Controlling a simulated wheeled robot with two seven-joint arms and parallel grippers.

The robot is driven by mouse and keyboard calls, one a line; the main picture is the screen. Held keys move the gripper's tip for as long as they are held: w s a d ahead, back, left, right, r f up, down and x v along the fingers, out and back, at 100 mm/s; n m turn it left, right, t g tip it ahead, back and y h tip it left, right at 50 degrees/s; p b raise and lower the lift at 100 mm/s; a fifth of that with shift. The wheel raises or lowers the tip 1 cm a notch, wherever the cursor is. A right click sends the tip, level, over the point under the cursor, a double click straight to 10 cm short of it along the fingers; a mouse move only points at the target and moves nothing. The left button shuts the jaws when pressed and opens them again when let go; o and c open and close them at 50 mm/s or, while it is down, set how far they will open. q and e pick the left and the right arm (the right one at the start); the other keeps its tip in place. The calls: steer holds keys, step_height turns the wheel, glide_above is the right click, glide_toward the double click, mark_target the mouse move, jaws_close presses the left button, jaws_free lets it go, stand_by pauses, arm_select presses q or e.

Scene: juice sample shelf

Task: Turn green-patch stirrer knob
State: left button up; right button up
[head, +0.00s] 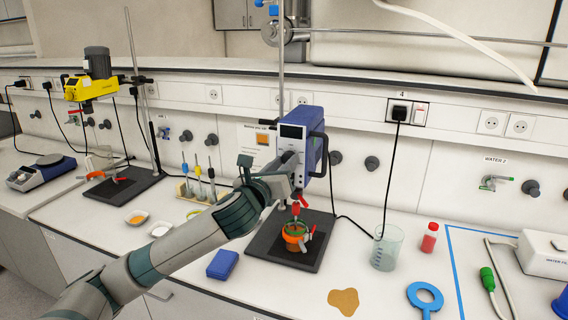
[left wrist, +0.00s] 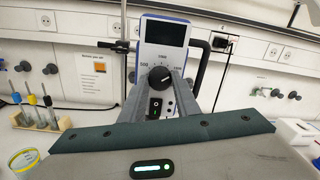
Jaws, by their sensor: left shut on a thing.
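The blue overhead stirrer (head: 314,120) stands on a rod above a dark base plate (head: 262,247). In the left wrist view its front panel (left wrist: 165,35) has a dark display and a black knob (left wrist: 160,77) with a white mark and a printed speed scale. My left gripper (head: 291,168) reaches the stirrer's front from the left, and its fingers (left wrist: 160,85) are shut on the knob, one on each side. A black switch sits just below the knob. The gripper hides the knob in the head view. My right gripper is out of view.
Below the stirrer an orange-banded vessel (head: 294,238) sits in a red clamp. A glass beaker (head: 387,248) and red-capped bottle (head: 430,237) stand to the right. A blue box (head: 222,265) lies in front. A yellow stirrer (head: 92,88) stands at the left.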

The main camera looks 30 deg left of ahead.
arm_select(q)
steer(key=n+p, duration=0.4)
steer(key=n, duration=1.3)
steer(key=n+y+p, duration=0.1)
steer(key=n+p, duration=0.4)
steer(key=n, duration=1.3)
steer(key=shift+d+y, duration=0.15)
steer(key=shift+y, duration=0.15)
steer(key=shift+n, duration=0.4)
steer(key=o, duration=1.1)
steer(key=shift+w, duration=0.1)
steer(key=shift+c, duration=0.2)
